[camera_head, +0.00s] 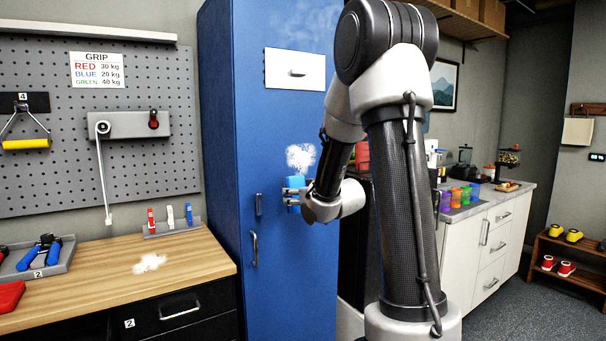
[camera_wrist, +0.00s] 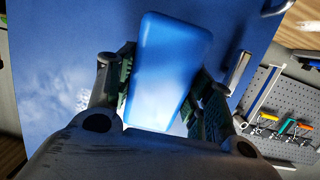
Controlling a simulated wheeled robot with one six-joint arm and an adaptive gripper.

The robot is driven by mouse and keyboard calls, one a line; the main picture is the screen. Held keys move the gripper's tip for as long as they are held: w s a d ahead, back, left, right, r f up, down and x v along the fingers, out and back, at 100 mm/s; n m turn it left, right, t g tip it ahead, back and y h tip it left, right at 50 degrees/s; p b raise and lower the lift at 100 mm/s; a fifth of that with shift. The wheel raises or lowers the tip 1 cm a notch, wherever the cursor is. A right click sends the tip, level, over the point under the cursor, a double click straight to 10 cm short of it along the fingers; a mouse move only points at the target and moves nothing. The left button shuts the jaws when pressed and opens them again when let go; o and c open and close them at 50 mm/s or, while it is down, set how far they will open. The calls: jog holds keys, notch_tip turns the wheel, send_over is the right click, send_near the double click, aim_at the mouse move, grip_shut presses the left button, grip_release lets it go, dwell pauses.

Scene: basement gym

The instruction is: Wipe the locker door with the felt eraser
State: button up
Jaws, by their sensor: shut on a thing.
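The blue locker (camera_head: 262,130) stands upright in the middle of the head view, its door facing me. A white powdery smudge (camera_head: 301,156) marks the door just above my gripper, and another pale smudge (camera_head: 303,25) is near the top. In the wrist view a whitish patch (camera_wrist: 65,85) shows on the door at left. My gripper (camera_head: 297,194) is shut on the blue felt eraser (camera_wrist: 167,70), whose blue body also shows in the head view (camera_head: 294,182). The eraser is at the door just below the smudge; I cannot tell whether it touches. My arm hides the door's right side.
Door handles (camera_head: 254,248) stick out at the locker's left side. A white plate (camera_head: 295,69) is on the upper door. A wooden workbench (camera_head: 110,280) with a white smudge (camera_head: 149,263) and a tool tray (camera_head: 40,262) stands left. A counter (camera_head: 490,208) with colored cups is at right.

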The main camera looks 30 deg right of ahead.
aim_at(286, 166)
notch_tip(286, 166, up, 8)
jog(key=s+t, duration=0.2)
jog(key=s, duration=0.1)
jog(key=shift+y, duration=0.3)
jog(key=shift+w+d+f, duration=0.1)
jog(key=shift+w, duration=1.45)
jog(key=shift+w+d+f, duration=0.1)
jog(key=shift+w, duration=1.4)
jog(key=shift+w, duration=0.95)
